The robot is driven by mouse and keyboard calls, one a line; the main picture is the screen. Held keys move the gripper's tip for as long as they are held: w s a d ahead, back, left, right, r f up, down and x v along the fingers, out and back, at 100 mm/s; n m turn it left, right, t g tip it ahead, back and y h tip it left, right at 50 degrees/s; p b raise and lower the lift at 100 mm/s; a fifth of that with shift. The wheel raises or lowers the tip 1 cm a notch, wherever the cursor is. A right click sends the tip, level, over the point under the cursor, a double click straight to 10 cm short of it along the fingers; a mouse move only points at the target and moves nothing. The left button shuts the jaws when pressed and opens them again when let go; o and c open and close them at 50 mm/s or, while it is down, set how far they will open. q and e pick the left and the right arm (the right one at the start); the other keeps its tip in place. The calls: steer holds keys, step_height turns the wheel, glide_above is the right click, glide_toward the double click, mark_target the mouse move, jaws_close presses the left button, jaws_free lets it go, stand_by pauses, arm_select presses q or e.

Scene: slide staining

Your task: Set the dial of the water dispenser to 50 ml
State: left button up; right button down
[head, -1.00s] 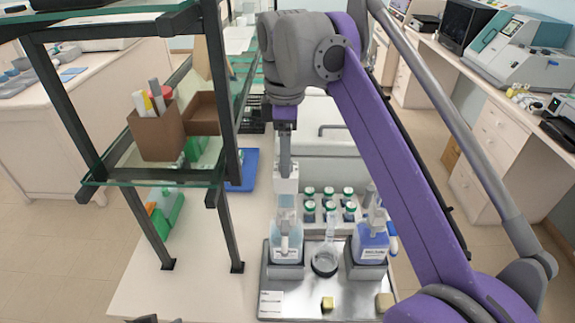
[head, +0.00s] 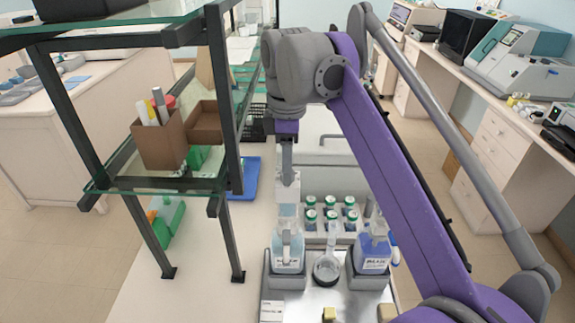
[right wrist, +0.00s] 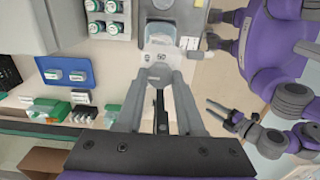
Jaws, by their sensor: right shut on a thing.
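The water dispenser (head: 287,250) is a clear bottle with pale blue liquid, upright in a grey holder on the metal tray (head: 318,300). My right gripper (head: 287,178) points straight down over its top. In the right wrist view the right fingers (right wrist: 161,80) converge at the dispenser's white top (right wrist: 160,58), shut on what appears to be its dial. The dial itself is mostly hidden by the fingers. A small marking there seems to read 60. My left gripper (right wrist: 229,114) shows apart from the dispenser in the right wrist view, its fingers spread and empty.
Several green-capped jars (head: 330,213) stand behind. A dark-framed glass shelf (head: 225,120) rises on the left. Bare tabletop (head: 215,290) lies left of the tray.

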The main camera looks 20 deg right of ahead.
steer(key=shift+m, duration=0.3)
steer(key=m, duration=0.3)
steer(key=shift+m, duration=0.3)
steer(key=m, duration=0.4)
steer(key=shift+m, duration=0.3)
steer(key=m, duration=0.4)
steer(key=shift+m, duration=2.5)
steer(key=c, duration=0.5)
jaws_free()
